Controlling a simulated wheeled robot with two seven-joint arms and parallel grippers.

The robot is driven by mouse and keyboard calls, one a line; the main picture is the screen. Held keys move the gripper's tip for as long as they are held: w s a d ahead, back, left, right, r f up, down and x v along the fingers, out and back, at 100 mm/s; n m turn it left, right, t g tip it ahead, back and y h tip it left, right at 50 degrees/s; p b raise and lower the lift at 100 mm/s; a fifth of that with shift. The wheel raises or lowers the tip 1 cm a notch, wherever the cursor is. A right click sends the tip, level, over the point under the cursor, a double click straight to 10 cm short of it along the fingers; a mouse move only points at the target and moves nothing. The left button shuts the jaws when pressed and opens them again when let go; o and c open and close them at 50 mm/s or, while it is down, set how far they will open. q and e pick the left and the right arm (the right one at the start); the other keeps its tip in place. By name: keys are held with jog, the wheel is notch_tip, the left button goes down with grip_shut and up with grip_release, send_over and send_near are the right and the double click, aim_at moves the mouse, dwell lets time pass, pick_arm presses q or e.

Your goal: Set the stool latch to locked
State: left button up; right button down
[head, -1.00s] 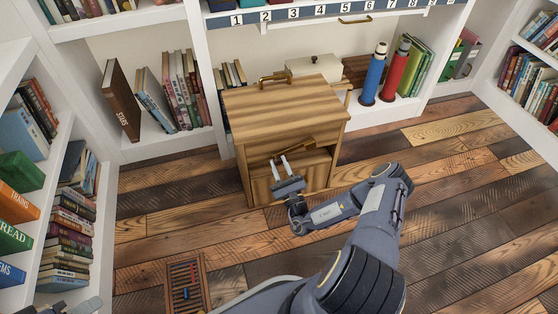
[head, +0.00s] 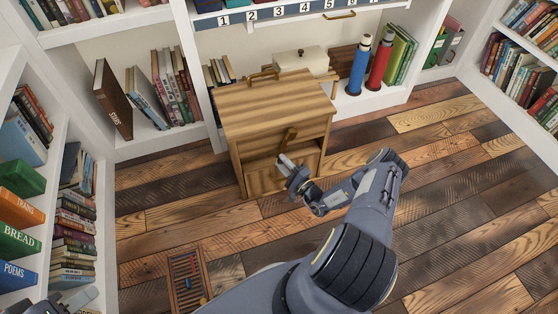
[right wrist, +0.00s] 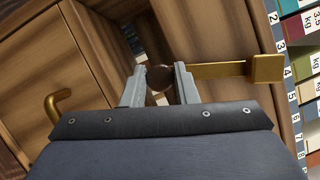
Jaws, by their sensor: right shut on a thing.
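The stool (head: 275,100) is a striped wooden box with a front recess, standing on the plank floor. Its brass latch lever (head: 290,136) sits on the front face and now points steeply up in the head view. My right gripper (head: 284,159) is at the lever's lower end. In the right wrist view, the right gripper (right wrist: 159,76) is shut on the latch's dark round knob (right wrist: 159,77), with the brass bar (right wrist: 222,69) running right to a square block. My left gripper (head: 76,299) shows only partly at the lower left edge; its jaws cannot be made out.
Behind stand a cream box (head: 300,59), a blue bottle (head: 359,67) and a red bottle (head: 381,62). An abacus (head: 187,281) lies on the floor. Bookshelves flank both sides; floor to the right is clear.

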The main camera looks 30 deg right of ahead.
jog(key=shift+s+d+f+n+g+p, duration=0.15)
jog(key=shift+d+n+g+p, duration=0.2)
jog(key=shift+d+n+p, duration=0.45)
jog(key=shift+s+d+n+g+p, duration=0.15)
jog(key=shift+d+n+g+p, duration=0.25)
jog(key=shift+n, duration=0.7)
jog(key=c, duration=1.2)
grip_release()
jog(key=shift+o, duration=0.2)
jog(key=s+d+p, duration=0.1)
jog(key=s+p, duration=0.1)
jog(key=s, duration=0.5)
jog(key=shift+s+d, duration=0.15)
jog(key=shift+s, duration=0.25)
